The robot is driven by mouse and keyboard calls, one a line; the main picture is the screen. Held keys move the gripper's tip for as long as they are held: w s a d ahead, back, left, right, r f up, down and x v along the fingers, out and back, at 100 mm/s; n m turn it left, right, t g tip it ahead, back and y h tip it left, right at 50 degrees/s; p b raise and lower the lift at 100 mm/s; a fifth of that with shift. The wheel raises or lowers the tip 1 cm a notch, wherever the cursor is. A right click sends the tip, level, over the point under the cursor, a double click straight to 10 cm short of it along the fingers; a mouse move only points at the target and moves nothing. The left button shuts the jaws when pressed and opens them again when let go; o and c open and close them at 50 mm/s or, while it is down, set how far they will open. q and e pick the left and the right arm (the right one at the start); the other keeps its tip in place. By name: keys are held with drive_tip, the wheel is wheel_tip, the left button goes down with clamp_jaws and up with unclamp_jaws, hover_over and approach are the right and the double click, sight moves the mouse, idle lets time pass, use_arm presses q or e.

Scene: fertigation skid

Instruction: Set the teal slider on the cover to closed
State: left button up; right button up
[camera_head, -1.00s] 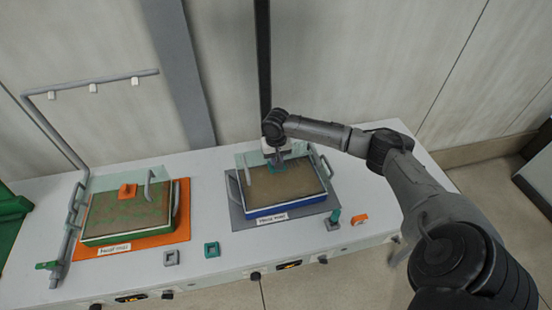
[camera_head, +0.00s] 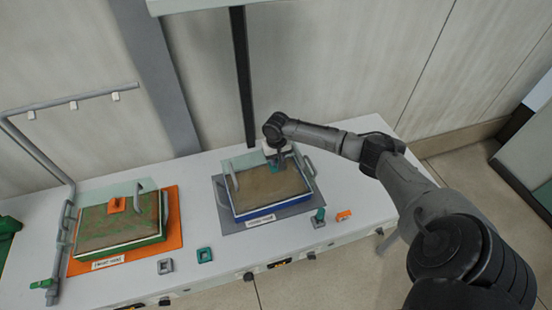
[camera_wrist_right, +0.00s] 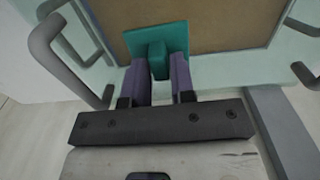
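The teal slider (camera_wrist_right: 156,50) is a flat teal plate with a raised knob, on the clear cover (camera_wrist_right: 210,62) of the blue-based tray. In the head view the slider (camera_head: 272,164) shows small at the cover's far side, partly hidden by my gripper. My right gripper (camera_wrist_right: 160,72) has its two purple fingers on either side of the knob, apparently touching it. In the head view the right gripper (camera_head: 277,161) reaches down from the far right. The tray (camera_head: 270,210) stands on a grey mat (camera_head: 245,226). My left gripper is not in view.
Grey bar handles (camera_head: 233,176) stand at the cover's sides. A green tray (camera_head: 118,225) on an orange mat (camera_head: 170,232), with an orange slider (camera_head: 116,205), stands left. Small teal (camera_head: 204,255), grey (camera_head: 165,266) and orange (camera_head: 344,215) pieces lie along the front of the white table.

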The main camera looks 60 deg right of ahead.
sight(277, 160)
drive_tip(key=o, duration=0.3)
wheel_tip(277, 160, up, 14)
drive_tip(key=shift+f, duration=0.1)
idle(0.6)
idle(0.6)
